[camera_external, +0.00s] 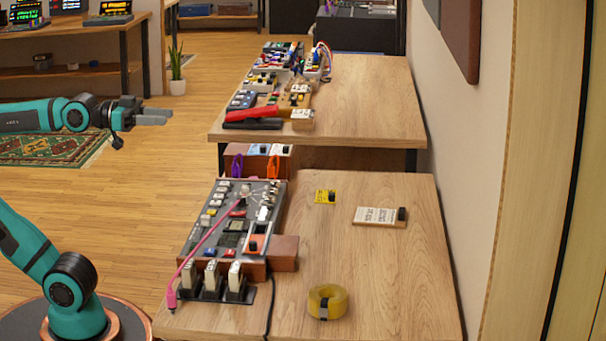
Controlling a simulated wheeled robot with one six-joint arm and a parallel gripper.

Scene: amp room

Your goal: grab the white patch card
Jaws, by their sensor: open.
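A white patch card (376,216) with dark print lies flat on the near wooden table, right of its middle. A small black piece sits at the card's right end. My gripper (168,116) is at the left of the view, pointing right. It is raised over the floor, left of the tables, well apart from the card. It is open, and nothing shows between its fingers.
A wall stands close on the right. The table around the white card is clear.

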